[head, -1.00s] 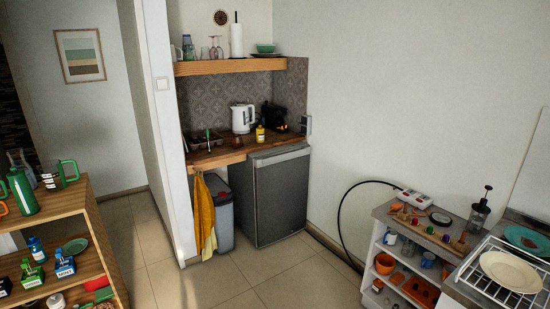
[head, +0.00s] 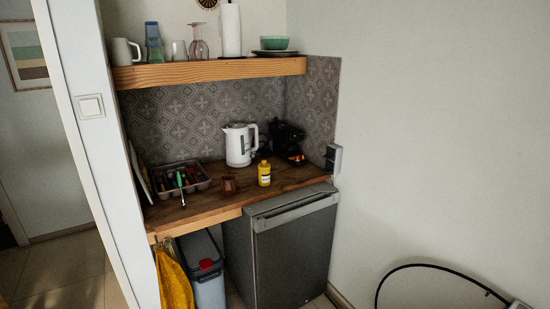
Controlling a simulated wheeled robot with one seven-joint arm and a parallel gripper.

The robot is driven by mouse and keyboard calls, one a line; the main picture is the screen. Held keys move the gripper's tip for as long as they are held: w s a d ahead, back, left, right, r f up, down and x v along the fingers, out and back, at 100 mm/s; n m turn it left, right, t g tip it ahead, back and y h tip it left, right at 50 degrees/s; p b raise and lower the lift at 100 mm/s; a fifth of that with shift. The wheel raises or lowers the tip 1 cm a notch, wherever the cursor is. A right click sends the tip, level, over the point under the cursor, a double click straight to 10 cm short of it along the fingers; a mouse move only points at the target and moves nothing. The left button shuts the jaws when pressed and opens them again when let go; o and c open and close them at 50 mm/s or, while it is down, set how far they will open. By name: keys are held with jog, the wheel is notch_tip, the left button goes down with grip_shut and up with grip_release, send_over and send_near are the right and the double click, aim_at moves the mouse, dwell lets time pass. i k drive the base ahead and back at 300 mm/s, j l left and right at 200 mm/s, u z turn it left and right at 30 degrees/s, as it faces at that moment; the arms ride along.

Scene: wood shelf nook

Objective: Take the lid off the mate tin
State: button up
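A small yellow container (head: 264,174) with a pale label stands upright on the wooden counter (head: 205,209), near its front right. It may be the mate tin, but I cannot read the label or make out its lid clearly. A small brown cup (head: 228,186) stands to its left, apart from it. My gripper is not in view.
A white kettle (head: 239,146) and a black appliance (head: 287,139) stand behind. A cutlery tray (head: 178,179) sits at the left. A wooden shelf (head: 210,73) with crockery hangs above. A dark fridge (head: 290,255) and a grey bin (head: 207,279) stand below.

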aim_at(264, 166)
jog(key=i+u, duration=0.2)
jog(key=i, duration=0.2)
jog(key=i+l+u, duration=0.2)
jog(key=i, duration=0.2)
jog(key=i+l+u, duration=0.2)
jog(key=i, duration=0.2)
jog(key=i+l+u, duration=0.25)
jog(key=i+u, duration=0.2)
jog(key=i+l+u, duration=0.35)
jog(key=u, duration=0.15)
jog(key=i+l+u, duration=0.25)
jog(key=l+u, duration=0.2)
jog(key=l, duration=0.15)
